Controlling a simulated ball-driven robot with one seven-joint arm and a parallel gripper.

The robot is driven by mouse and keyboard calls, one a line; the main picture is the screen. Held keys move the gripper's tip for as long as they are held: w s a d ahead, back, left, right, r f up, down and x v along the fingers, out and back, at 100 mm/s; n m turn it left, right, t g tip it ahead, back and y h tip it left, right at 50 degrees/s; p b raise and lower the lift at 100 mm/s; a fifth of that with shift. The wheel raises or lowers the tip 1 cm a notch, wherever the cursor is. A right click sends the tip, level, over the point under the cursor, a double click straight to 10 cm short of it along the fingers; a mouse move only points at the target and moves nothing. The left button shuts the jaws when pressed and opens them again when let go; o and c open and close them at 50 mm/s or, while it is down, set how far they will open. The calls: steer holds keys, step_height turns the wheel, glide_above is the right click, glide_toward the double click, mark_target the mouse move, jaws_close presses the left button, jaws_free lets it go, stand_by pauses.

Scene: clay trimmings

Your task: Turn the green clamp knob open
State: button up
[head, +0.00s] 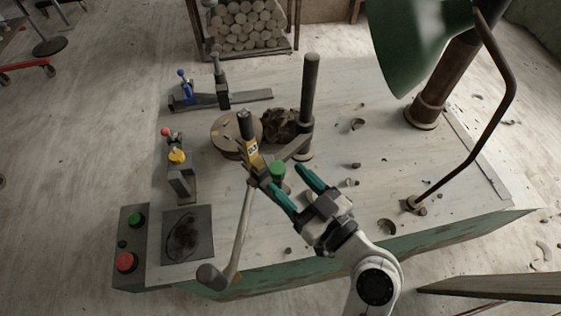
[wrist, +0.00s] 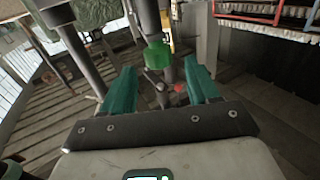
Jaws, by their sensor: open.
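The green clamp knob (head: 278,169) sits low on the arm fixture beside the dark upright post, near the middle of the workbench. In the wrist view the green knob (wrist: 157,55) shows ahead, between and beyond the two fingers, slightly above their tips. My gripper (head: 296,183) is open, with teal fingers pointing toward the knob. One finger lies just below the knob in the head view and the other to its right. In the wrist view my gripper (wrist: 162,82) holds nothing. I cannot tell whether a finger touches the knob.
A dark post (head: 309,100) rises behind the knob. A long lever (head: 240,232) with a grey end crosses at the left. A green lamp shade (head: 418,42) overhangs the right. A yellow knob (head: 177,156) and blue knob (head: 183,75) stand left. Bench space at right holds scattered trimmings.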

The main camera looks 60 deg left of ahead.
mark_target(277, 167)
steer(key=shift+p+x, duration=0.6)
steer(key=shift+x, duration=1.8)
steer(key=c, duration=1)
steer(key=shift+o, duration=0.2)
steer(key=shift+m+t, duration=0.3)
steer(key=shift+t, duration=0.2)
steer(key=shift+m+t, duration=0.8)
steer(key=shift+t, duration=0.4)
steer(key=shift+r+m+t+p, duration=0.2)
steer(key=shift+m+t+p, duration=0.45)
steer(key=shift+t, duration=0.35)
steer(key=m+t+p, duration=0.1)
steer(key=t+p, duration=0.1)
steer(key=p, duration=0.1)
steer(key=shift+m+t, duration=0.35)
steer(key=shift+t, duration=0.05)
steer(key=shift+f+m+t+p, duration=0.15)
steer(key=shift+m+t+p, duration=0.25)
steer(key=shift+t+p, duration=0.25)
